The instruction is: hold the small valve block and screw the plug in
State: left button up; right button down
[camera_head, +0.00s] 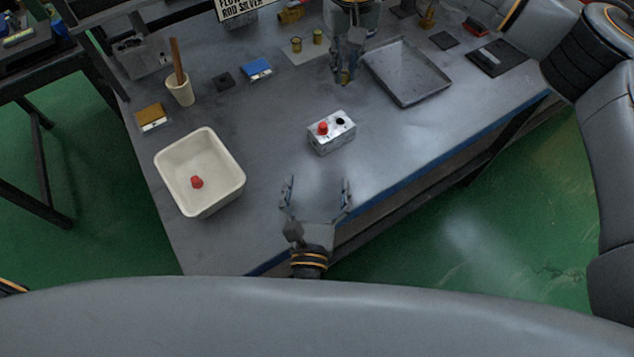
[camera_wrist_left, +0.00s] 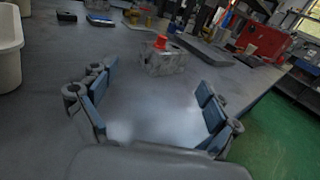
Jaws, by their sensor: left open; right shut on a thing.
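The small valve block (camera_head: 332,139) is a silver-grey box lying on the bench. Its top has a red plug (camera_head: 323,128) at one end and an open dark hole (camera_head: 340,121) at the other. My left gripper (camera_head: 317,186) is open and empty, in front of the block and apart from it. In the left wrist view the block (camera_wrist_left: 165,64) stands beyond the open fingers (camera_wrist_left: 153,84). My right gripper (camera_head: 346,74) is at the back, beyond the block, shut on a small brass-coloured plug, mostly hidden by the fingers.
A cream bin (camera_head: 214,204) with a red plug (camera_head: 197,182) inside stands at the left. A grey tray (camera_head: 440,93) lies at the right. Brass pieces (camera_head: 296,44) stand on a pale plate near my right gripper. The bench around the block is clear; its front edge is close.

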aim_at(323, 133)
pick_arm(q)
jog(key=w, duration=1.2)
jog(key=shift+d, duration=0.25)
jog(key=shift+c, duration=0.2)
grip_shut()
jog(key=c, duration=1.8)
grip_release()
jog(key=o, duration=0.5)
